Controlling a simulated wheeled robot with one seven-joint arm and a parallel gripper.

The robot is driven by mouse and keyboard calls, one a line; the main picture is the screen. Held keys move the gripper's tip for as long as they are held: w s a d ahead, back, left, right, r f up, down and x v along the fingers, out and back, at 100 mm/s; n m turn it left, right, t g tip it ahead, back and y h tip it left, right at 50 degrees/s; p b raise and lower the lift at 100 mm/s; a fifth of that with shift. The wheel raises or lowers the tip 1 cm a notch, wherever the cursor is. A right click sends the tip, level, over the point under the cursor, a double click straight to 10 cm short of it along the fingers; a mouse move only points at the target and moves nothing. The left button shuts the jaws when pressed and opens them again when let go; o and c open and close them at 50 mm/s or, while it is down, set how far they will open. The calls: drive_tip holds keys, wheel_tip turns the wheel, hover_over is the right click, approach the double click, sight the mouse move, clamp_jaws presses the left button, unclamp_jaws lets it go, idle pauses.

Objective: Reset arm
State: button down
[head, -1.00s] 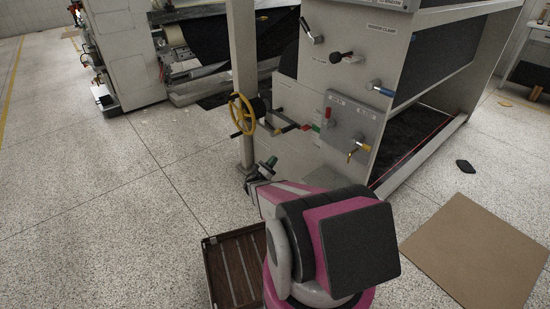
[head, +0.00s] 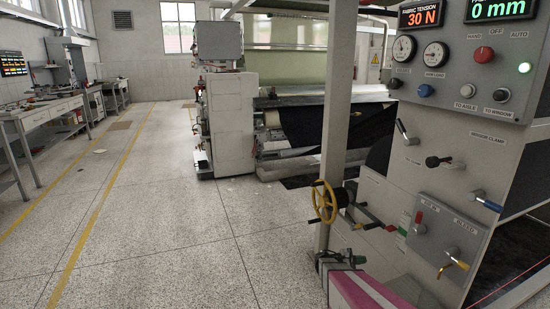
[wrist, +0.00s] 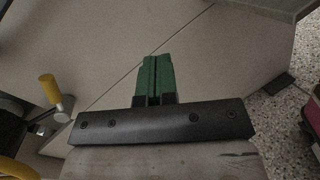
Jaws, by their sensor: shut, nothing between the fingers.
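My gripper (wrist: 156,80) is shut and empty. Its two green fingers lie together in the wrist view, in front of a pale machine panel. In the head view my gripper (head: 340,260) is low, right of centre, at the end of my pink and grey arm. It appears just below a yellow handwheel (head: 324,202) and in front of the foot of a grey post (head: 334,120). I cannot tell the exact gap to them. Most of my arm is cut off by the lower edge of the head view.
A control panel (head: 466,75) with gauges, knobs and levers stands at right. A yellow-handled lever (head: 453,262) sticks out below it; a yellow handle (wrist: 50,88) shows in the wrist view. Benches (head: 45,112) line the left.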

drive_tip(key=s+a+r+m+y, duration=0.5)
drive_tip(key=s+a+m+y, duration=0.1)
drive_tip(key=a+y, duration=0.3)
drive_tip(key=s+a+r+m+y, duration=0.4)
drive_tip(key=s+a+m+y, duration=0.3)
drive_tip(key=a+y, duration=0.2)
drive_tip(key=shift+s+a+r, duration=0.2)
drive_tip(key=shift+a+r, duration=0.2)
drive_tip(key=shift+a, duration=0.45)
